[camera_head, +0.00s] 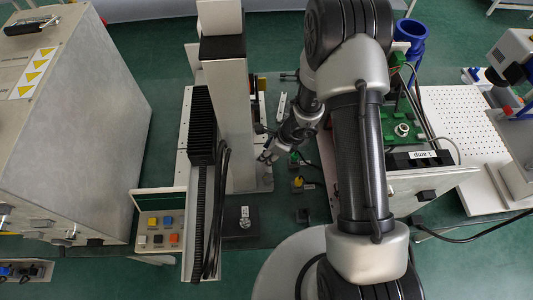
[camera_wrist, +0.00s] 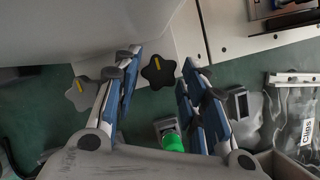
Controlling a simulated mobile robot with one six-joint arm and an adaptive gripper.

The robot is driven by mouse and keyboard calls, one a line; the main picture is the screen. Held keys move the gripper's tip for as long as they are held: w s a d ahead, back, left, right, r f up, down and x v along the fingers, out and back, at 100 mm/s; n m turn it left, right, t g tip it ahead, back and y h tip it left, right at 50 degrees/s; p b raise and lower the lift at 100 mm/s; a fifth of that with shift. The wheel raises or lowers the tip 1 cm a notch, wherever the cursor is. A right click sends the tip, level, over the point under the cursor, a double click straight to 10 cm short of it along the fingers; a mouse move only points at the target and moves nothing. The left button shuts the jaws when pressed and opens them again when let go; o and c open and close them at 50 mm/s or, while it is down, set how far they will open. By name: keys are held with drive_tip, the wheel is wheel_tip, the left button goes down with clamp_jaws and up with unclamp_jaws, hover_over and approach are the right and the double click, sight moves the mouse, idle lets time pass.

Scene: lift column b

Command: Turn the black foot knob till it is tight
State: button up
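One black knob (camera_wrist: 158,72) lies between my fingertips in the picture, with space on both sides. In the head view my gripper (camera_head: 268,157) is low beside the foot of the pale lift column (camera_head: 233,110). The knobs cannot be made out there.
A green-topped part (camera_wrist: 172,142) and a clear bag (camera_wrist: 298,120) lie near my gripper. A button box (camera_head: 160,232) and large grey cabinet (camera_head: 75,120) stand left. A bench with a green board (camera_head: 402,130) stands right. Some green floor is clear.

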drive_tip(key=shift+o, duration=1)
drive_tip(key=shift+r, duration=0.15)
wheel_tip(320, 180, up, 7)
drive_tip(key=p, duration=0.5)
drive_tip(key=shift+s+f, duration=0.1)
drive_tip(key=shift+f, duration=0.1)
